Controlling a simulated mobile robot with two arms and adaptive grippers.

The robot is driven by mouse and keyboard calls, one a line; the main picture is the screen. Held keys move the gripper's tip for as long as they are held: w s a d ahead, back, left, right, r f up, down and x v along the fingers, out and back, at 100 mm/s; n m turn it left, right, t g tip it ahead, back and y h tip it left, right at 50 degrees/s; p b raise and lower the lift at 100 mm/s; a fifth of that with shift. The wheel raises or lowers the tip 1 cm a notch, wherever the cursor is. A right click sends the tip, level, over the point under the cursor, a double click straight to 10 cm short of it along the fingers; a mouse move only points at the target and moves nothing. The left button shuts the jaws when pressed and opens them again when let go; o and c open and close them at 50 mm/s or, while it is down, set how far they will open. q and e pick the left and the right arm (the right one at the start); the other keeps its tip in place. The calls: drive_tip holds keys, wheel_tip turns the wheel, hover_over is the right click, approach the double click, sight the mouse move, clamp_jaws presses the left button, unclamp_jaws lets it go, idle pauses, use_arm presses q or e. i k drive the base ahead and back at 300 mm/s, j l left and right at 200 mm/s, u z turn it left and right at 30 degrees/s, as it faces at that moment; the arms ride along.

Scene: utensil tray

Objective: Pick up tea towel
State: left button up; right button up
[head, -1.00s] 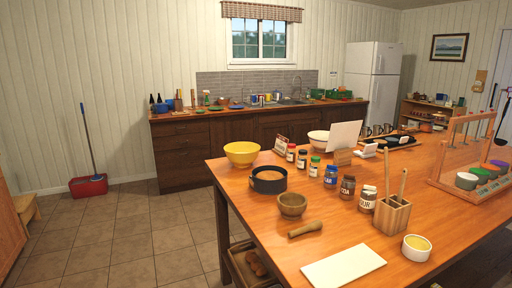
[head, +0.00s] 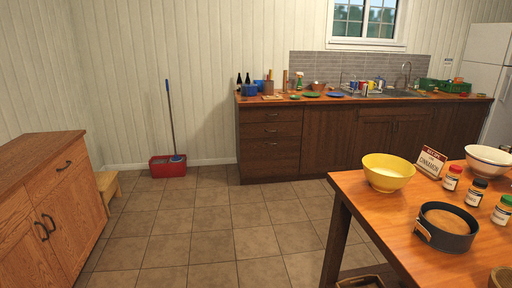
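No tea towel can be made out in the head view. Neither of my grippers is in view. The wooden table (head: 397,231) at the right carries a yellow bowl (head: 388,173), a dark round tin (head: 445,229), several small jars and a small sign (head: 431,162). The counter (head: 340,98) along the back wall holds bottles, plates, mugs and a green crate (head: 444,86); I see no towel among them that I can identify.
A wooden cabinet (head: 52,198) stands at the left, with a small step stool (head: 108,187) behind it. A red bucket (head: 167,167) with a mop stands by the wall. The tiled floor (head: 215,222) between cabinet and table is clear.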

sight(366, 87)
drive_tip(key=i+u, duration=0.15)
drive_tip(key=i, duration=1.7)
drive_tip(key=i+z, duration=0.1)
drive_tip(key=i, duration=0.5)
drive_tip(key=i+j+z, duration=0.15)
drive_tip(key=i, duration=0.45)
drive_tip(key=i+j+z, duration=0.1)
drive_tip(key=i, duration=0.5)
drive_tip(key=i+l+z, duration=0.15)
drive_tip(key=i+z, duration=0.7)
drive_tip(key=i+j+z, duration=0.1)
drive_tip(key=i+z, duration=0.35)
